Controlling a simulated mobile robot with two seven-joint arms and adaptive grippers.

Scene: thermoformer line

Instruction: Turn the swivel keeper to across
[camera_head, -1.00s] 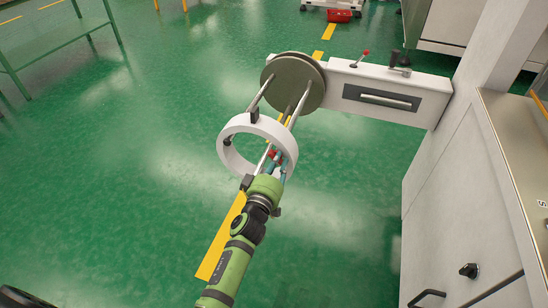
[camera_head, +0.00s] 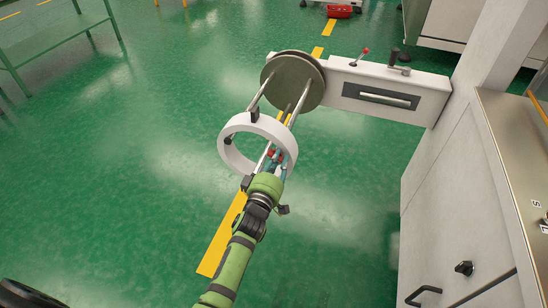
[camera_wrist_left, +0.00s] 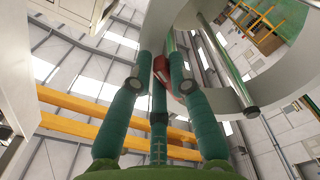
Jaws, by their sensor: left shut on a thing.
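A white ring (camera_head: 232,158) hangs on metal rods (camera_head: 254,101) in front of a round grey disc (camera_head: 296,82) on the white machine arm. A small red part (camera_head: 275,155), which looks like the swivel keeper, sits inside the ring near its right side. My left gripper (camera_head: 277,162) reaches up to it from below and is shut on it. In the left wrist view the red part (camera_wrist_left: 161,68) shows between the two green fingertips (camera_wrist_left: 160,75), with the white ring (camera_wrist_left: 222,85) behind and to the right. The fingers partly hide the red part, so its exact turn is unclear. My right gripper is out of view.
The white machine arm (camera_head: 421,91) carries a red-tipped lever (camera_head: 360,56), a dark clamp handle (camera_head: 397,62) and a bar handle (camera_head: 383,97). A white cabinet (camera_head: 449,210) stands at right. A green bench (camera_head: 58,50) is far left. The green floor between is clear.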

